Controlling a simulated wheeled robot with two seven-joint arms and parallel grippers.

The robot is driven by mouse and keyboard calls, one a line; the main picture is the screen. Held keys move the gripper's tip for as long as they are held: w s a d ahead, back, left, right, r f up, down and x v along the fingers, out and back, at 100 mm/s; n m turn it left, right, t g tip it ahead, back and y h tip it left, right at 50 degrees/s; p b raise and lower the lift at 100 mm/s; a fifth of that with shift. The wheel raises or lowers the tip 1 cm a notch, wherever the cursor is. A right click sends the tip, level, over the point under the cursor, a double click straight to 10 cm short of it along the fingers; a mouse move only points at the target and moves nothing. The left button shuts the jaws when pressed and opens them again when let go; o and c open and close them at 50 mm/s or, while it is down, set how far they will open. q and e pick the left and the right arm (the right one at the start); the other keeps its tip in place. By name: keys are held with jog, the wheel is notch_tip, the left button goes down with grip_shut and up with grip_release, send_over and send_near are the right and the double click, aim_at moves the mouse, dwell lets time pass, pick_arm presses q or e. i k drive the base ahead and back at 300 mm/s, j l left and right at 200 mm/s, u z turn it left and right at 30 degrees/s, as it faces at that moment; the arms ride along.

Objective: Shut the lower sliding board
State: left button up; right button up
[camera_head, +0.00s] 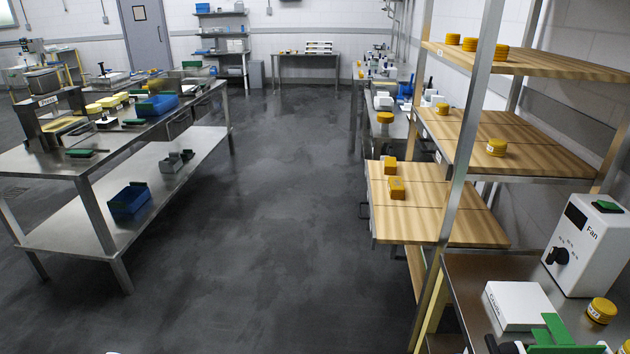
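The lower sliding board (415,228) is a pale wooden board in the metal rack at the right. It sticks out to the left of the rack, into the aisle, farther than the boards above it. A dark handle (363,211) shows at its left edge. Neither of my grippers can be made out in the head view.
The middle board (540,158) and top board (570,66) carry round yellow cheeses. A steel table (465,290) with a white Fan box (588,245) stands at the near right. A steel bench (62,160) stands left. The floor between is clear.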

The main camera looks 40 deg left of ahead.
aim_at(413, 219)
jog(key=j+u, duration=0.35)
jog(key=j, duration=0.2)
jog(key=i+j+u, duration=0.1)
jog(key=j+u, duration=0.2)
jog(key=j, duration=0.25)
jog(key=i+j+z, duration=0.1)
jog(key=i+j, duration=0.25)
jog(key=i+j+z, duration=0.15)
jog(key=i+j, duration=0.2)
jog(key=j, duration=0.2)
